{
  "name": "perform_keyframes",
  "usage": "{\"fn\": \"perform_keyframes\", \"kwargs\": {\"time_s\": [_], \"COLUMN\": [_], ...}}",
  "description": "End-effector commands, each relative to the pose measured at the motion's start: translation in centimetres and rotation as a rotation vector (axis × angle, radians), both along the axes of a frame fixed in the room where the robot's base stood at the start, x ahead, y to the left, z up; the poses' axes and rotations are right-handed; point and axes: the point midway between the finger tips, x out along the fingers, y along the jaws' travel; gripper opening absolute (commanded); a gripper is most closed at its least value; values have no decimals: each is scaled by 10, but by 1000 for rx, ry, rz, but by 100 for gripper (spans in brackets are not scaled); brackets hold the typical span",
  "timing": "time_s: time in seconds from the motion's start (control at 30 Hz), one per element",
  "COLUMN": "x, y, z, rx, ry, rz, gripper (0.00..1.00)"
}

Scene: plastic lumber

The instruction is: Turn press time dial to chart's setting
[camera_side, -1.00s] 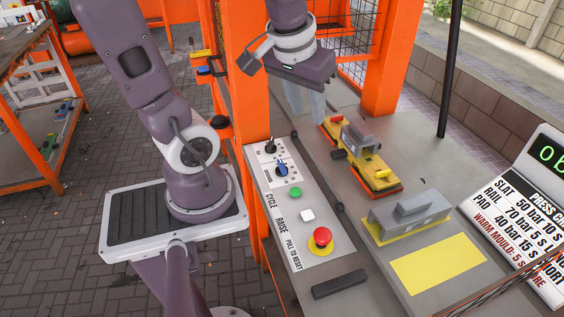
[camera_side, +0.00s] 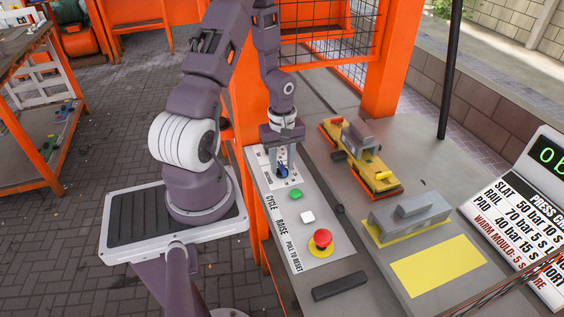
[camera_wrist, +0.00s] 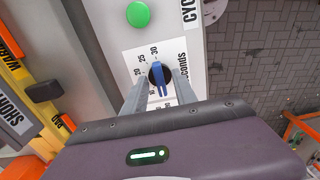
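The blue press time dial (camera_side: 282,172) sits on the grey control panel (camera_side: 262,195). In the wrist view, the dial (camera_wrist: 158,76) has a "seconds" scale with 20, 25 and 30 readable. Its blue handle runs roughly up-down in the picture, with a pale mark at the lower end. My gripper (camera_side: 280,168) points down over the dial. Its two fingers (camera_wrist: 160,82) stand on either side of the handle, seemingly with gaps. The chart (camera_side: 512,215) at right lists slat, rail and pad settings, partly cut off; "PAD 40 bar 15 s" and "WARM MOULD: 5 s" are readable.
A green button (camera_side: 296,194), a white button (camera_side: 307,217) and a red stop button (camera_side: 321,238) line the panel. A yellow mould (camera_side: 372,172) lies to the right; "WARM", "PAD" and "SHORT" labels show in the wrist view. An orange post (camera_side: 249,100) stands close behind.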

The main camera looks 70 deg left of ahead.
Motion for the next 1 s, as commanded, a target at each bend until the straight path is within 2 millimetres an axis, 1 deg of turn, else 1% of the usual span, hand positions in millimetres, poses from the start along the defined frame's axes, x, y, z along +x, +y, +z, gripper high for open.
{"fn": "perform_keyframes", "kwargs": {"time_s": [0.17,0.2,0.27,0.3,0.37,0.73,0.87,1.0], "x": [0,0,0,0,0,0,0,0], "y": [0,0,0,0,0,0,0,0], "z": [0,0,0,0,0,0,0,1], "rx": [1,1,1,1,1,1,1,2], "ry": [0,0,0,0,0,0,0,0], "rz": [0,0,0,0,0,-22,-74,-170], "gripper": [34,30,18,10,0,0,0,0]}}
